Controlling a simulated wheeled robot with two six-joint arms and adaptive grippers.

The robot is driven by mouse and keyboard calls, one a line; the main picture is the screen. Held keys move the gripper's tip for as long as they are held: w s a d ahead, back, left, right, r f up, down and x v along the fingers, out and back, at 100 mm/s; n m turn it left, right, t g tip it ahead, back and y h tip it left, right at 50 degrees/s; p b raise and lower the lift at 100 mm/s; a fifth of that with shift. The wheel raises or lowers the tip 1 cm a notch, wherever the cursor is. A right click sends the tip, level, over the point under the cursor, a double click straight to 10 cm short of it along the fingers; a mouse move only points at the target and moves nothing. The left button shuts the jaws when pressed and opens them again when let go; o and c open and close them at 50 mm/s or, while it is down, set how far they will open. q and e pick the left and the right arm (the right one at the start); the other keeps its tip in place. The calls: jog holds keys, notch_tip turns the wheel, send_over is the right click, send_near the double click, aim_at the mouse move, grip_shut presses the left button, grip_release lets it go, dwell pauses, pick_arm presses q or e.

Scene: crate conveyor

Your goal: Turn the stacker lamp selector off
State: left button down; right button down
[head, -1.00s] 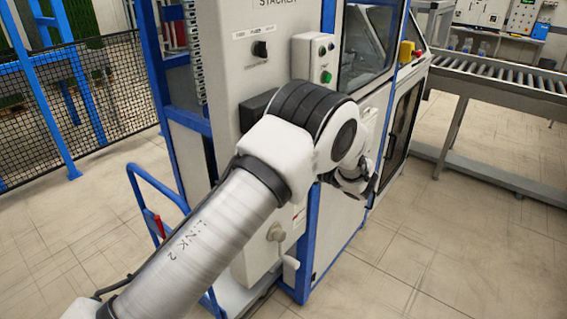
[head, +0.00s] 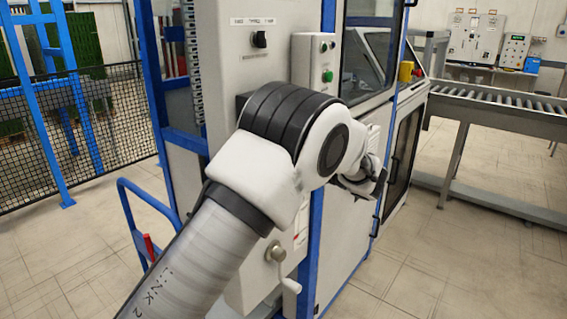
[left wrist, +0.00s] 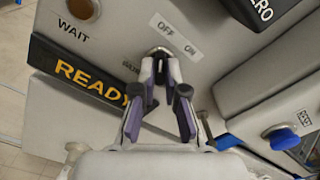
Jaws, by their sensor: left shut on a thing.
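In the left wrist view, the lamp selector (left wrist: 160,51) is a small round control on a light grey panel, just below a white label (left wrist: 176,37) reading OFF and ON. My left gripper (left wrist: 161,64) has its fingertips shut on the selector. The fingers cover most of its knob, so I cannot tell which way it points. A lamp marked WAIT (left wrist: 83,9) and a black plate with yellow READY lettering (left wrist: 85,78) are to the left. In the head view, my left arm reaches across the stacker cabinet (head: 222,60) and hides this selector. My right gripper is not in view.
Another black selector (head: 260,39) is on the cabinet's upper front. Beside it is a box with a green button (head: 327,76). A crank handle (head: 289,284) sticks out low. A roller conveyor (head: 500,103) stands at right; a mesh fence (head: 100,120) is at left.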

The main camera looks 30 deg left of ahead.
pick_arm(q)
jog(key=shift+n, duration=0.3)
jog(key=c, duration=1.2)
grip_release()
jog(key=shift+d, duration=0.1)
jog(key=d, duration=0.7)
jog(key=shift+s+d, duration=0.1)
jog(key=shift+s, duration=0.2)
